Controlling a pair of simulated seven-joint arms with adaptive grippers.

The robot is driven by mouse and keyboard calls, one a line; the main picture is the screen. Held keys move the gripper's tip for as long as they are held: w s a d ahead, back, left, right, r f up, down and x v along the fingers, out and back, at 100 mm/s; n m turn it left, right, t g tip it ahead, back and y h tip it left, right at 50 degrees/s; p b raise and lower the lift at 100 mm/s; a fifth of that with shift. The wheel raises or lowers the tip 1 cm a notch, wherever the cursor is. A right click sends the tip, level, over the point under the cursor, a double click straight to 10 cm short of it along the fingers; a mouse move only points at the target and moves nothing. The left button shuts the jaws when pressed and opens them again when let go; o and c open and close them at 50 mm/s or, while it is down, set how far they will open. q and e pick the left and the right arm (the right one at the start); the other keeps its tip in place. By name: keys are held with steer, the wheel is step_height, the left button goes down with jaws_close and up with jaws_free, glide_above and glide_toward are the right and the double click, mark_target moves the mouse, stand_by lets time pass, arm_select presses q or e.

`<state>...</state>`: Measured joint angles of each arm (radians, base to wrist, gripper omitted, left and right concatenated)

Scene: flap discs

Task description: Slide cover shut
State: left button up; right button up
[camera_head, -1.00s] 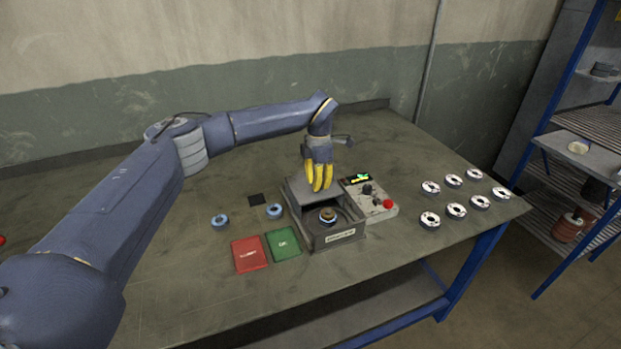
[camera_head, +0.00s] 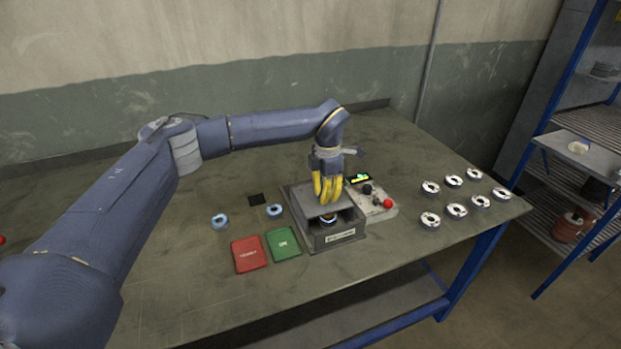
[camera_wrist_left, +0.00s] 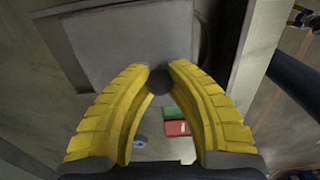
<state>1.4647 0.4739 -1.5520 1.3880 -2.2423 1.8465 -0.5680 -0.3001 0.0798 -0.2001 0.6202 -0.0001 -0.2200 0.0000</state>
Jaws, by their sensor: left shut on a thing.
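The grey test box (camera_head: 320,242) stands on the bench with a label on its front. Its flat grey cover (camera_head: 303,201) lies over the rear and middle of the box; it also shows in the left wrist view (camera_wrist_left: 120,45). A flap disc (camera_head: 327,218) sits inside and is partly hidden under the cover's front edge. My left gripper (camera_head: 327,199) has yellow fingers shut on the cover's dark round knob (camera_wrist_left: 159,80). The front part of the box is uncovered. My right gripper is not in view.
A control box (camera_head: 374,206) with a red button stands close at the right of the test box. Green (camera_head: 283,244) and red (camera_head: 249,254) pads lie at its left, with two blue-rimmed discs behind. Several flap discs (camera_head: 456,210) lie at the bench's right.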

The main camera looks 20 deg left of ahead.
arm_select(q)
steer(key=shift+s+d, duration=0.8)
steer(key=shift+s, duration=0.2)
steer(key=shift+s+d, duration=0.75)
steer(key=shift+s, duration=0.2)
steer(key=o, duration=1.1)
step_height(320, 180, up, 8)
